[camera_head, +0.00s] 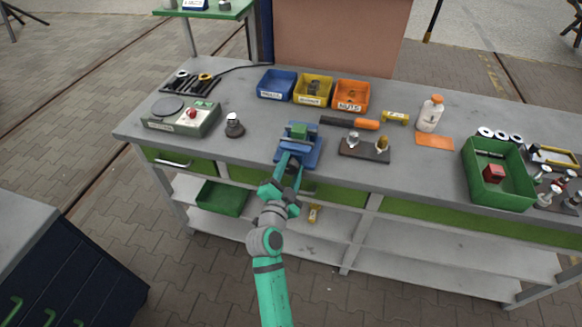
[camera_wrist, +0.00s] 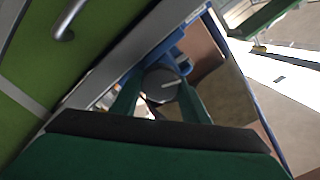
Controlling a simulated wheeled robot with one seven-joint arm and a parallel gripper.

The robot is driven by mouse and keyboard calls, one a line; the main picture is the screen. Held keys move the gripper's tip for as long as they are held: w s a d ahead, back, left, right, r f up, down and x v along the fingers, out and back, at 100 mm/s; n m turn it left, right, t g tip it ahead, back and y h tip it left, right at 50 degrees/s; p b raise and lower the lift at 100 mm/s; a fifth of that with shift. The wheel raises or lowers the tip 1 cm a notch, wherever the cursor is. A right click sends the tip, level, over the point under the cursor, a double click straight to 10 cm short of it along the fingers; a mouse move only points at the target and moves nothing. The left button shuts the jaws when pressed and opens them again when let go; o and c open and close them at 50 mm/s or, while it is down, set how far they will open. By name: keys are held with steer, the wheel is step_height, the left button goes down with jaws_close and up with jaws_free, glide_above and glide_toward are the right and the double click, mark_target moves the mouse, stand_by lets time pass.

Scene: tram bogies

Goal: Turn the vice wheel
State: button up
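A blue vice (camera_head: 311,151) stands at the front edge of the grey workbench, with a green block (camera_head: 299,131) at its top. My gripper (camera_head: 289,162) is at the front of the vice; it also shows in the wrist view (camera_wrist: 160,92). Its two green fingers are spread apart. The vice wheel (camera_wrist: 158,88), a dark round disc with a pale bar across it, appears between the fingertips in the wrist view. I cannot tell whether the fingers touch it. In the head view the wheel is mostly hidden by my gripper.
Blue (camera_head: 277,84), yellow (camera_head: 313,89) and orange (camera_head: 351,96) bins stand behind the vice. Green drawers lie below the bench top.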

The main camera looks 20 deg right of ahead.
steer(key=o, duration=0.4)
steer(key=shift+o, duration=0.2)
steer(key=shift+n, duration=0.3)
steer(key=n, duration=0.5)
steer(key=shift+n, duration=0.4)
steer(key=n, duration=0.5)
steer(key=shift+w+a+r+n, duration=0.1)
steer(key=shift+n, duration=0.2)
steer(key=s+a+m, duration=0.1)
steer(key=s+a, duration=0.5)
steer(key=s, duration=0.3)
